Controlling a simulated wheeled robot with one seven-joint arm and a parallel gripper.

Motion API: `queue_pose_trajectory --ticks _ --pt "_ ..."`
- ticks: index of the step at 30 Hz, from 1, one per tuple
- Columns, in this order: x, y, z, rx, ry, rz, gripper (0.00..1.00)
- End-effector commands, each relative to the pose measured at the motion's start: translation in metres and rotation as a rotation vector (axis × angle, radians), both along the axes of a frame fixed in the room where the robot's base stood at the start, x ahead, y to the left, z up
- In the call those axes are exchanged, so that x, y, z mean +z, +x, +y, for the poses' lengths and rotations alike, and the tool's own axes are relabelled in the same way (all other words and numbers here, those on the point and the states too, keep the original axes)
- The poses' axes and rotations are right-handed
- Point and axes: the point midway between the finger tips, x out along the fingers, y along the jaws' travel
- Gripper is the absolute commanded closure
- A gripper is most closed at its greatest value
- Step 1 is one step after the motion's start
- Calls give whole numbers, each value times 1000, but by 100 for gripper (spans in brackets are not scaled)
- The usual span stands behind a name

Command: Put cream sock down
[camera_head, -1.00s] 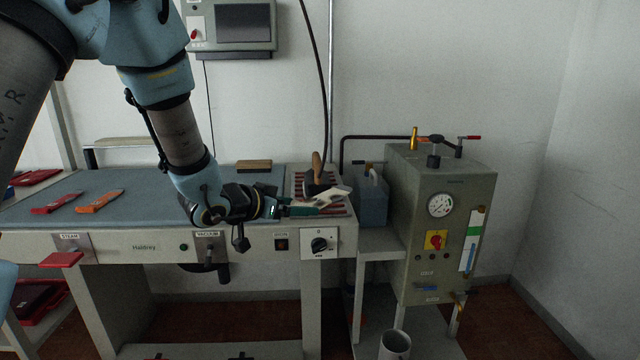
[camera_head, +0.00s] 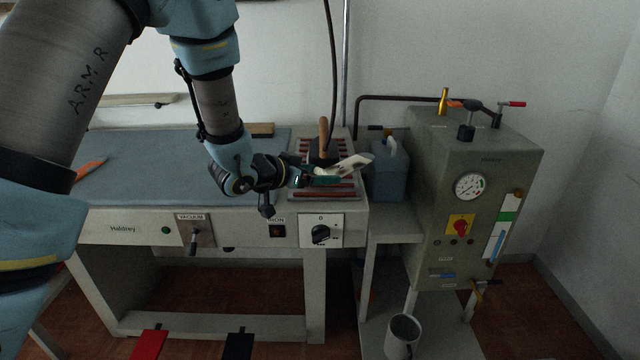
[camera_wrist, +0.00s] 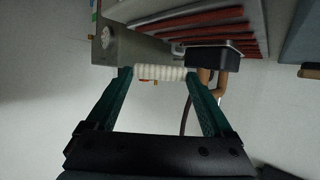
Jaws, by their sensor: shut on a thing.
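The cream sock (camera_head: 354,163) sticks out to the right of my gripper (camera_head: 318,178) in the head view. In the wrist view my gripper (camera_wrist: 160,84) has its two green fingers shut on the sock (camera_wrist: 160,73), whose ribbed cream fabric spans between the fingertips. In the head view, the gripper and sock appear over the right end of the ironing table, in front of the iron (camera_head: 323,153). The sock looks held up rather than lying flat. Its gap to the surface below cannot be told.
A red-striped iron rest (camera_head: 345,189) lies below the gripper. The ironing board (camera_head: 150,165) has wide bare space to the left. A blue-grey canister (camera_head: 387,172) and the grey boiler (camera_head: 475,195) stand to the right.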

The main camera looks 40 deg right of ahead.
Motion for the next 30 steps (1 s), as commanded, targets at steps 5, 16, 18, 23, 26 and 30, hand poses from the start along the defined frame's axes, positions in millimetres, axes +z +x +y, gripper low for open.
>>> queue_pose_trajectory --ticks 5,16,18,23,26,30 --pt "-13 0 0 0 0 1 67" --pt "-50 0 0 0 -1 0 67" --pt "-50 0 0 1 -2 -1 67" --pt "-50 0 0 1 -2 -1 67" --pt "-54 0 0 1 -2 -1 67" --pt "-53 0 0 1 -1 0 4"
